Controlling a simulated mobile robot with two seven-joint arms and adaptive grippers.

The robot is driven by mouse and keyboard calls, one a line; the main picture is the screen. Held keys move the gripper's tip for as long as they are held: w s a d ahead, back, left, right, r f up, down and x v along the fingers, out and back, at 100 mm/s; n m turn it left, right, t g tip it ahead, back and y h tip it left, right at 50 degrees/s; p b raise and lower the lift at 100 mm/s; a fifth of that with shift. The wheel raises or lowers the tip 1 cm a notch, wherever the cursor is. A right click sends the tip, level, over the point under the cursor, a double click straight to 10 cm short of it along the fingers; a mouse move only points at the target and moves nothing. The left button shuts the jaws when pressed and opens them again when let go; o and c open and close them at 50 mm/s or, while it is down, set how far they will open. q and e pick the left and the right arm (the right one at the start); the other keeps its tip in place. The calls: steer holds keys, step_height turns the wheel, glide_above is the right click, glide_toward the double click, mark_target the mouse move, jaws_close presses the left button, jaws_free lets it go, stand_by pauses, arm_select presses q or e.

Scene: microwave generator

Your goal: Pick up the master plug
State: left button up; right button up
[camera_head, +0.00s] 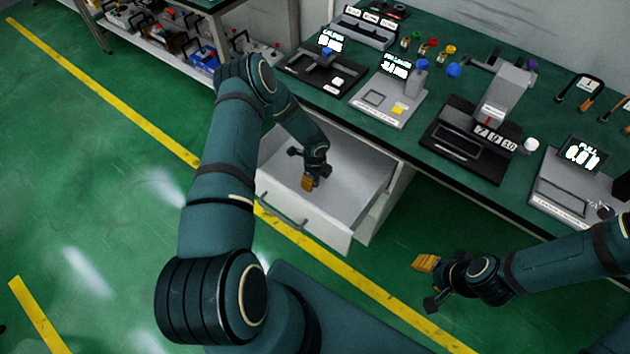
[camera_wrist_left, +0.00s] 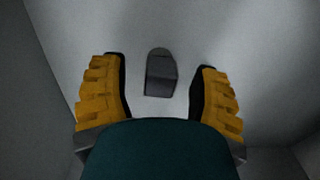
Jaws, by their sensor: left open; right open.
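The master plug, a small dark grey block with one rounded end (camera_wrist_left: 161,72), lies on the light drawer floor in the left wrist view. It sits between and just beyond the two yellow-padded fingers of my left gripper (camera_wrist_left: 160,92), which is open and not touching it. In the head view my left gripper (camera_head: 309,182) reaches down into the open drawer (camera_head: 352,172), and the plug is hidden there. My right gripper (camera_head: 428,282) is open and empty, out over the floor at the lower right.
The drawer walls and front panel (camera_head: 300,222) surround my left gripper. Above it is the green workbench (camera_head: 440,88) with several measuring devices, including a caliper station (camera_head: 325,68) and a pull gauge (camera_head: 580,180). The green floor (camera_head: 90,150) at left is clear.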

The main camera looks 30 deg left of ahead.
arm_select(q)
steer(key=shift+f, duration=0.45)
jaws_close()
steer(key=shift+r, duration=0.1)
